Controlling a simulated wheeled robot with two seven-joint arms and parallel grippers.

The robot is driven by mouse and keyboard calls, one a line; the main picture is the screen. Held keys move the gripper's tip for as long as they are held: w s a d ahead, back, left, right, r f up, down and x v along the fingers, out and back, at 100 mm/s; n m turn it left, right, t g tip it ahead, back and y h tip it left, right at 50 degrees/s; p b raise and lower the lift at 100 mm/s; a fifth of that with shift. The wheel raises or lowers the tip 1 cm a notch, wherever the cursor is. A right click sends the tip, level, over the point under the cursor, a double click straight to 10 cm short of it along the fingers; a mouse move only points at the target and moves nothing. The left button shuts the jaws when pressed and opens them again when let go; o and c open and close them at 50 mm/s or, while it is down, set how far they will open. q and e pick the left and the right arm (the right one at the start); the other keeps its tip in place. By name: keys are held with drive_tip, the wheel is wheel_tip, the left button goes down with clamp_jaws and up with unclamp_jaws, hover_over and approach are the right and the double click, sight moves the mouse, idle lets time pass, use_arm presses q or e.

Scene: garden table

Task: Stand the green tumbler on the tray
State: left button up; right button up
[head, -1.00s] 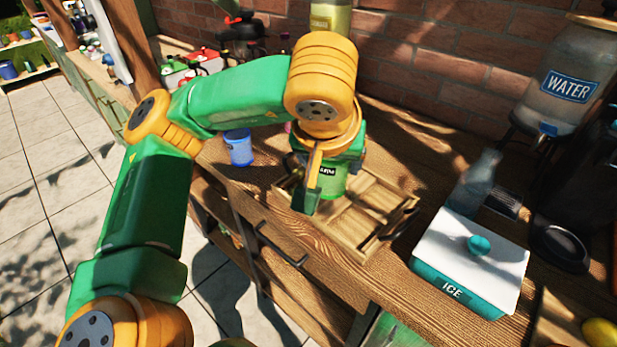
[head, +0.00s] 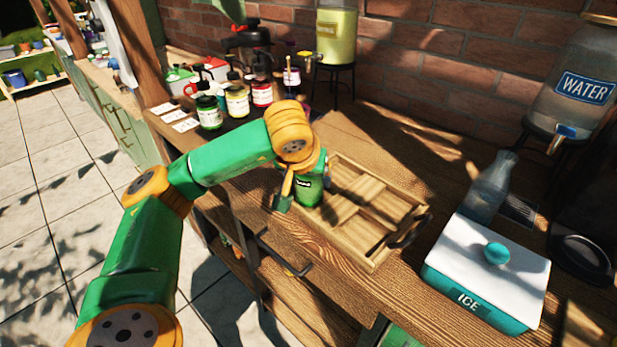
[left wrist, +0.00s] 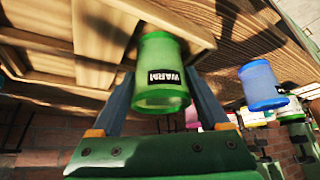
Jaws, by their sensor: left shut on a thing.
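The green tumbler (head: 309,190), with a black label, is held between the fingers of my left gripper (head: 296,191). In the left wrist view, the tumbler (left wrist: 160,84) sits between both fingers and its label reads WARM. The wooden tray (head: 372,262) lies on the counter, and its inside is split into compartments by low dividers. The tumbler is at the tray's left end, overlapping the tray's corner in the left wrist view (left wrist: 170,22). I cannot tell whether its base touches the tray. My right gripper is not in view.
A blue cup (left wrist: 262,86) stands near the tray in the left wrist view. Several pump bottles (head: 236,100) stand behind my arm. A white and teal ice box (head: 480,280), a glass bottle (head: 490,187) and a water dispenser (head: 575,85) are to the right.

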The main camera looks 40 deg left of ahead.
use_arm(q)
drive_tip(key=shift+f, duration=0.1)
drive_tip(key=o, duration=1.5)
drive_tip(key=shift+r, duration=0.25)
drive_tip(key=p+v, duration=0.3)
drive_tip(key=v, duration=0.9)
drive_tip(key=shift+f, duration=0.1)
drive_tip(key=shift+f, duration=0.1)
